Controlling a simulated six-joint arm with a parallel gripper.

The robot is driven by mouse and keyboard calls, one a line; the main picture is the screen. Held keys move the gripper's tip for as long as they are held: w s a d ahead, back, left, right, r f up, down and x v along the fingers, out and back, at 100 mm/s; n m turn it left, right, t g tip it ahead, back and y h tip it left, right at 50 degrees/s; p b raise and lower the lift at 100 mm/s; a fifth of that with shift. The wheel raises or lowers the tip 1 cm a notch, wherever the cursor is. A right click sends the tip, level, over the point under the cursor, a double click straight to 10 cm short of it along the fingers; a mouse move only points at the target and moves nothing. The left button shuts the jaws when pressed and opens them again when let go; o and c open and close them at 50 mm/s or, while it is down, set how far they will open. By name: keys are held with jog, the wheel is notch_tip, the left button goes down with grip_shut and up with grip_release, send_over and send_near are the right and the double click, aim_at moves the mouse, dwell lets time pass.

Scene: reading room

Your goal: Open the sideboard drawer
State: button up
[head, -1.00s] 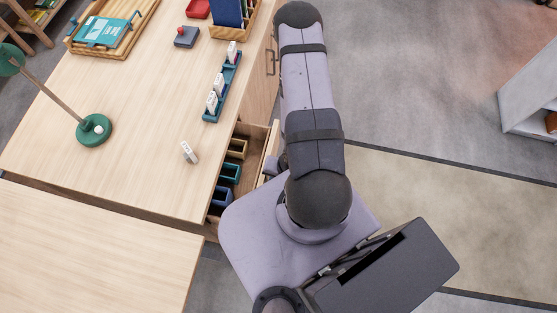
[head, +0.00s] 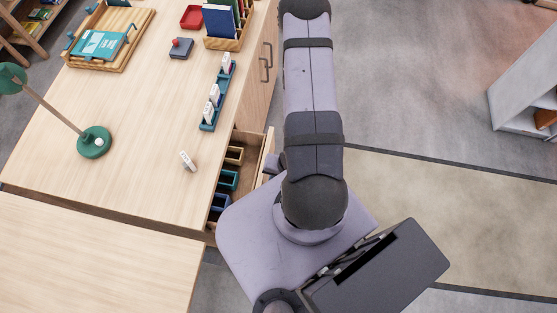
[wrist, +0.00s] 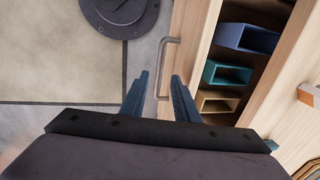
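The sideboard (head: 140,135) is a pale wood unit at the left of the head view. Its drawer (head: 266,150) stands pulled out on the right side, with brown, teal and blue trays showing inside. In the wrist view the drawer front (wrist: 196,32) carries a grey bar handle (wrist: 168,62). My gripper (wrist: 160,82) is open, its two blue fingers apart, with the lower part of the handle showing between them. I cannot tell whether either finger touches the handle. In the head view my arm hides most of the gripper and the handle.
A green lamp (head: 94,142), a teal holder (head: 209,112) with white pieces, a small white piece (head: 188,161) and a wooden tray (head: 73,59) stand on the top. Cabinet doors (head: 256,88) lie beyond the drawer. A grey shelf (head: 515,100) stands far right; floor between is clear.

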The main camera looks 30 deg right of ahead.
jog(key=shift+f, duration=0.15)
jog(key=w+d+t+b, duration=0.2)
jog(key=w+d+b, duration=0.2)
jog(key=w+d, duration=0.15)
jog(key=s+a+f+g, duration=0.1)
jog(key=a+f+g, duration=0.1)
jog(key=f, duration=0.5)
jog(key=shift+s+a, duration=0.2)
jog(key=shift+a, duration=0.4)
dwell(0.3)
grip_shut()
